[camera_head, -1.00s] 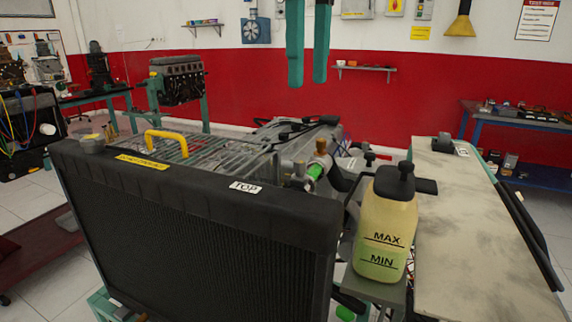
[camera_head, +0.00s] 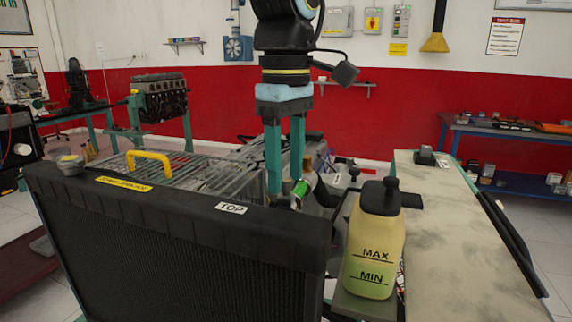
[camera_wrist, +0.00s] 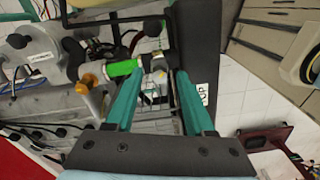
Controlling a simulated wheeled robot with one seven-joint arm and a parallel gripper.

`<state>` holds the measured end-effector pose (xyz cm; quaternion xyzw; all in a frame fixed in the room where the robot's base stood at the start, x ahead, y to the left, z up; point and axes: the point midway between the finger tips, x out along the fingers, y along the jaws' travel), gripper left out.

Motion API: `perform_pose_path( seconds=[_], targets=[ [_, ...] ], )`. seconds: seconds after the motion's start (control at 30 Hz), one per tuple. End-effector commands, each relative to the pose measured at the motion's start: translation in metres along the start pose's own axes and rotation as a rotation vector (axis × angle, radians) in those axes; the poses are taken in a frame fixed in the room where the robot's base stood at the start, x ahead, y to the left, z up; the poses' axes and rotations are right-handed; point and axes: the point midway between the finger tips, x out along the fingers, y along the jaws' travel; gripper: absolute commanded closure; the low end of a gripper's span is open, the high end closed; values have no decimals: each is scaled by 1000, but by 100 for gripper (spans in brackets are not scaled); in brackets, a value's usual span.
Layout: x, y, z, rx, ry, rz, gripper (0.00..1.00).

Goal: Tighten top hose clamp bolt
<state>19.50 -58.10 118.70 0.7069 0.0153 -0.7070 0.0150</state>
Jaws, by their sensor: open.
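In the head view, my gripper (camera_head: 285,187) is open and points straight down behind the radiator's top edge, near the "TOP" label (camera_head: 231,208). A bright green hose section (camera_head: 301,187) sits just right of its fingertips. In the wrist view, my open gripper (camera_wrist: 159,73) has its tips on either side of a small silver clamp-like part (camera_wrist: 158,65). The green section (camera_wrist: 122,68) lies left of this part, beside the left fingertip. Nothing is held. The clamp bolt is too small to tell apart. I cannot tell whether the fingers touch anything.
A coolant bottle (camera_head: 374,245) marked MAX and MIN stands right of the gripper. In the wrist view, a brass-coloured fitting (camera_wrist: 90,82) is near the left finger.

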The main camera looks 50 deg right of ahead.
Motion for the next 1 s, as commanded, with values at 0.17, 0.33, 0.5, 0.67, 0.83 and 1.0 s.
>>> perform_pose_path(
  seconds=[0.17, 0.33, 0.5, 0.67, 0.83, 1.0],
  targets=[
    [2, 0, 0, 0, 0, 1, 46],
    [2, 0, 0, 0, 0, 1, 52],
    [2, 0, 0, 0, 0, 0, 71],
    [2, 0, 0, 0, 0, 0, 89],
    [2, 0, 0, 0, 0, 0, 100],
    [2, 0, 0, 0, 0, 0, 100]
  ],
)
